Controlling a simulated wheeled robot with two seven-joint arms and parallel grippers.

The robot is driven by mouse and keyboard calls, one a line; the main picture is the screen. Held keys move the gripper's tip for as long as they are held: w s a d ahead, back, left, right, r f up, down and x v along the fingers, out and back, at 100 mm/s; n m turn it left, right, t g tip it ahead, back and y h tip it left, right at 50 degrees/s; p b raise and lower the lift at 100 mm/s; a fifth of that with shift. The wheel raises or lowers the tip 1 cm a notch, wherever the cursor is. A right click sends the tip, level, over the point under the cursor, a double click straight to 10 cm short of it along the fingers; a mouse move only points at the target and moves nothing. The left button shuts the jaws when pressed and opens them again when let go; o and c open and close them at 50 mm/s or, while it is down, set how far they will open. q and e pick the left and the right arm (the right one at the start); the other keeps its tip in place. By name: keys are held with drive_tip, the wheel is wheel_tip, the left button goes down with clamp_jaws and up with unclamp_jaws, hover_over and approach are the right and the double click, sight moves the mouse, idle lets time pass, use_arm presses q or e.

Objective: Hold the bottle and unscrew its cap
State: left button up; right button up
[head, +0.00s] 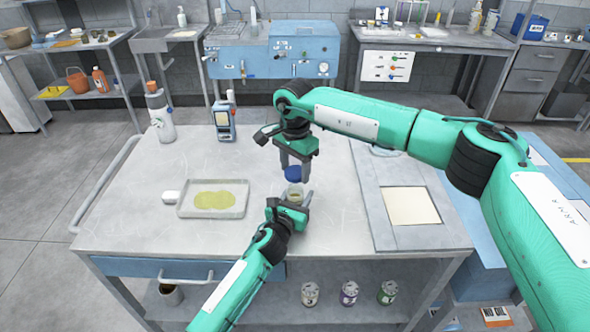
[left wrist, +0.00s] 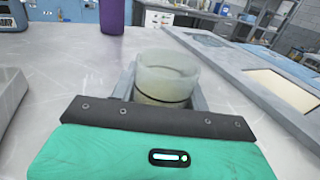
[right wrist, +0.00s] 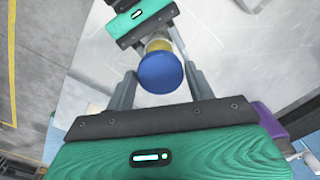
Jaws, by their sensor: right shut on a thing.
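The bottle (head: 294,191) is a short, pale translucent container standing upright near the middle of the table. The left wrist view shows its round rim (left wrist: 167,68) with no cap on it. My left gripper (head: 289,200) is around the bottle from the front, a finger against each side. The blue cap (head: 293,173) is above the bottle, apart from it. My right gripper (right wrist: 160,85) points down from above and is shut on this cap, which the right wrist view (right wrist: 160,71) shows between its fingers. The cap's underside is hidden.
A shallow tray (head: 182,213) with a yellow-green patch is at left, with a white bottle (head: 161,115) and a handheld device (head: 224,118) behind. A purple object (left wrist: 115,14) stands beyond the bottle. A panel (head: 440,241) with a pale square lies at right.

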use_arm(q)
drive_tip(key=o, duration=0.3)
drive_tip(key=shift+o, duration=0.2)
drive_tip(key=shift+s, duration=0.1)
drive_tip(key=v, duration=1.1)
drive_tip(key=shift+a+f+b, duration=0.1)
drive_tip(key=shift+b, duration=0.3)
drive_tip(key=shift+s+a, duration=0.15)
drive_tip(key=shift+s, duration=0.35)
